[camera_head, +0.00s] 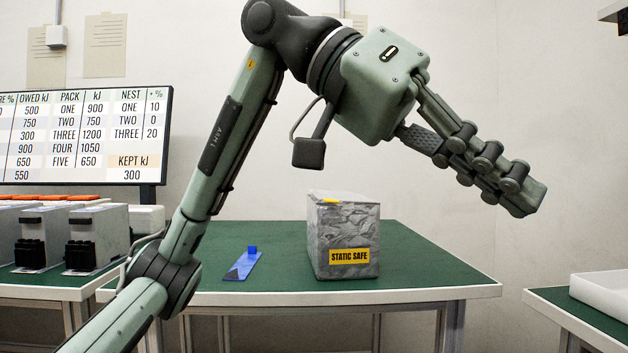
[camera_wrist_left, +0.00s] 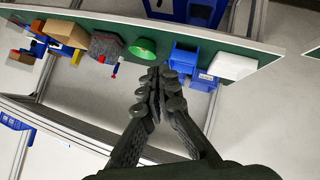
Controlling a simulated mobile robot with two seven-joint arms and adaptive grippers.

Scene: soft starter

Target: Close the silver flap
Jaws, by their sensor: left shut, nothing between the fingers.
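A silver-grey, crinkled box (camera_head: 345,245) with a yellow "STATIC SAFE" label stands upright on the green-topped table in the head view. Its top slopes, with a small yellow strip at the upper left edge; I cannot tell how its flap lies. My left gripper (camera_head: 524,198) is shut and empty, in the air above and to the right of the box, pointing down to the right, apart from it. In the left wrist view my gripper (camera_wrist_left: 160,80) shows with fingers together; I cannot make out the silver box there. My right gripper is not in view.
A blue flat piece (camera_head: 243,264) lies left of the box. Grey units (camera_head: 97,238) stand at the left, below a screen (camera_head: 85,135). A white tray (camera_head: 602,293) sits at right. The left wrist view shows another bench with a green dome (camera_wrist_left: 142,48) and blue bins (camera_wrist_left: 183,58).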

